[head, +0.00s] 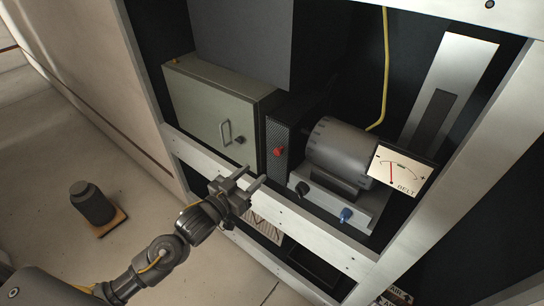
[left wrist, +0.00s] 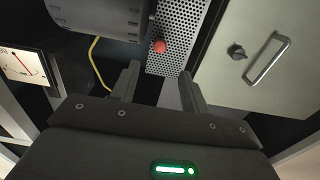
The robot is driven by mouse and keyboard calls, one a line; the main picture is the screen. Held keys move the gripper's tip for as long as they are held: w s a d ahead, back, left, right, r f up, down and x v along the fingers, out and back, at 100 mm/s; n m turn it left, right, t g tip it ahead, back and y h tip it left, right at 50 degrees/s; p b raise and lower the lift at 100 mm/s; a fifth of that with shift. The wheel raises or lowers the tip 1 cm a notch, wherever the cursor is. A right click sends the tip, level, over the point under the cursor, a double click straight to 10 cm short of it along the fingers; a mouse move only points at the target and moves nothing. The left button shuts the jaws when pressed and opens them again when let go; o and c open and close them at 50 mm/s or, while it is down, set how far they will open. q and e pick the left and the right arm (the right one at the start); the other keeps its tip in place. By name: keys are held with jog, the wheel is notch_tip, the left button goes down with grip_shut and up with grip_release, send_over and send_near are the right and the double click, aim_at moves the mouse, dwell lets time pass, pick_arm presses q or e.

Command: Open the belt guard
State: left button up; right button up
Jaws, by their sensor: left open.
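The belt guard (head: 276,134) looks like a dark perforated panel between the green-grey box and the motor, with a red knob (head: 278,151) on its front. It seems closed. In the left wrist view the perforated guard (left wrist: 184,36) and the red knob (left wrist: 159,46) lie ahead, just beyond the fingertips. My left gripper (head: 250,179) is open and empty, in front of the rack's lower rail, below and left of the knob. Its two fingers also show in the left wrist view (left wrist: 158,80), apart from the guard. My right gripper is not in view.
A green-grey box (head: 203,108) with a handle stands left of the guard. A white rail (head: 300,218) crosses below. A dark cylinder (head: 93,204) stands on the floor.

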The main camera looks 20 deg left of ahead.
aim_at(276, 153)
pick_arm(q)
jog(key=p+x, duration=0.2)
jog(key=x, duration=0.6)
jog(key=shift+w+d+r, duration=0.1)
jog(key=shift+w, duration=0.3)
jog(key=shift+w+d, duration=0.3)
jog(key=shift+w, duration=0.35)
jog(key=shift+c, duration=0.3)
grip_shut()
